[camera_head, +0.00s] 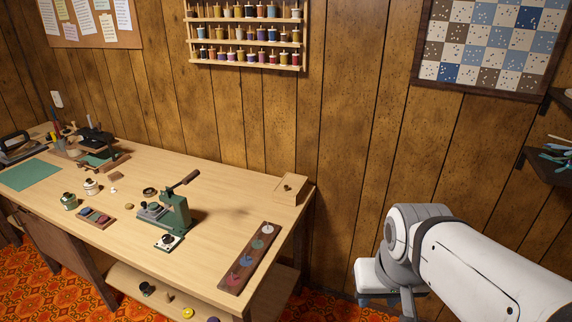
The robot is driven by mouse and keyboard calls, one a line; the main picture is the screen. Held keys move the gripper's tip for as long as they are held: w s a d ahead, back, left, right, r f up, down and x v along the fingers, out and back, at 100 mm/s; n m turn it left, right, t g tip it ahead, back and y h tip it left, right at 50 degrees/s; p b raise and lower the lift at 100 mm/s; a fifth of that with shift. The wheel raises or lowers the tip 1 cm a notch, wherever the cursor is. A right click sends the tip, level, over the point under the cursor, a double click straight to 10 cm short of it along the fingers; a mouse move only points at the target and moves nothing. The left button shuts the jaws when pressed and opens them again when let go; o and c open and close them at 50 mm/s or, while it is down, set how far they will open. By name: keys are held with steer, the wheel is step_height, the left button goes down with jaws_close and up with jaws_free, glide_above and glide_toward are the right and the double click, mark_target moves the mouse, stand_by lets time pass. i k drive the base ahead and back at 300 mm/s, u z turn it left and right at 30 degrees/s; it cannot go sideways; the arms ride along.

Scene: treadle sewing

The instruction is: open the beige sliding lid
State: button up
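A small beige wooden box (290,189) stands at the back right corner of the table, close to the wall. It has a small dark mark on it. It is the likeliest place for the beige sliding lid, but the lid cannot be told apart from the box at this size. My white and grey arm comes in from the lower right, to the right of the table and clear of the box. The fingers of my gripper do not show.
The wooden table (215,192) carries a green press-like tool (177,212) and a dark strip with several coloured discs (249,259) in front of the box. A thread rack (246,35) hangs on the wall. A dark shelf (546,162) juts out at right.

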mark_target(291, 182)
steer(key=i, duration=0.9)
steer(key=z, duration=0.05)
